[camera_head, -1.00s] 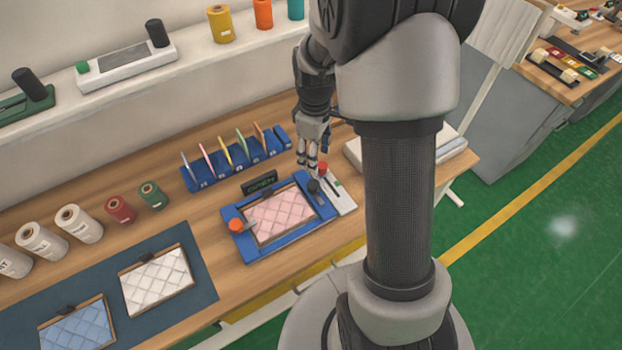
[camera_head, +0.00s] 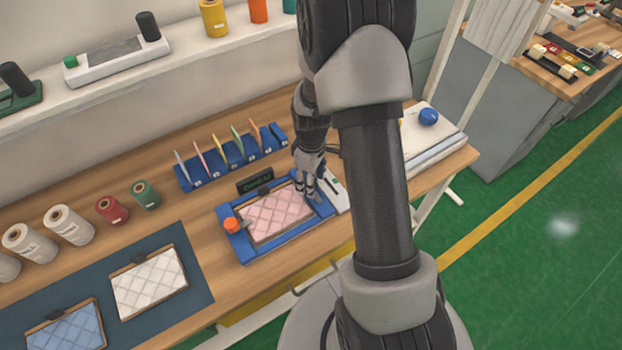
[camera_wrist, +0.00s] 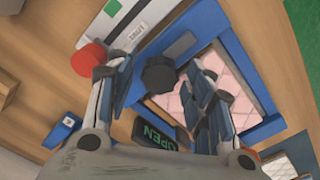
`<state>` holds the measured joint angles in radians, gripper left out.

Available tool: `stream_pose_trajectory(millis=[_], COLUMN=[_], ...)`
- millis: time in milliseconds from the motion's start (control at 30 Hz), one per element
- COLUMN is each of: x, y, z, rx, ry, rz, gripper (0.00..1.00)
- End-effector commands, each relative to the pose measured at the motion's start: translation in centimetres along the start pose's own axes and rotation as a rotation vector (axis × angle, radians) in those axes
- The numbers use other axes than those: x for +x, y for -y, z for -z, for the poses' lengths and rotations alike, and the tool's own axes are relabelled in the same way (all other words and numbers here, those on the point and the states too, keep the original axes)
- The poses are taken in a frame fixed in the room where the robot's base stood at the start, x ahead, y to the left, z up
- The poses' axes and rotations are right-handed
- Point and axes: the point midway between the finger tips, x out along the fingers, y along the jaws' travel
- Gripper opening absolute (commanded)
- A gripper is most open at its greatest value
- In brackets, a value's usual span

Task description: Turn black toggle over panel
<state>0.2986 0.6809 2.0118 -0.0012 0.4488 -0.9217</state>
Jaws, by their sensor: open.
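The pink quilted panel (camera_head: 275,218) lies in a blue frame (camera_head: 250,254) on the wooden bench. In the wrist view the panel (camera_wrist: 222,66) also shows in part behind my right finger. The black toggle (camera_wrist: 159,74) is a dark lobed knob on the blue frame beside the panel. In the head view my gripper (camera_head: 311,190) hides it. In the wrist view my gripper (camera_wrist: 158,92) is open, with the toggle between and beyond its fingers; contact cannot be told. An orange toggle (camera_head: 230,225) sits at the frame's left side.
A small sign reading OPEN (camera_wrist: 155,134) stands behind the frame. A red knob (camera_wrist: 88,58) on a white device is close to my left finger. A blue rack (camera_head: 232,160) with coloured cards stands behind. White (camera_head: 148,283) and blue (camera_head: 68,330) panels lie left on a dark mat.

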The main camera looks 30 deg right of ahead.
Motion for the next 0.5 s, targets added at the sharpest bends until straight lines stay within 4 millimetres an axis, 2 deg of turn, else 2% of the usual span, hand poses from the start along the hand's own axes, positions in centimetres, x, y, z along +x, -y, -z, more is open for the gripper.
stream_pose_trajectory(millis=[67, 500], x=[-0.02, -0.04], y=[-0.01, 0.0], z=[0.0, 0.0], rx=[0.0, 0.0], ry=[0.0, 0.0], rz=[0.0, 0.0], gripper=[0.47, 0.18])
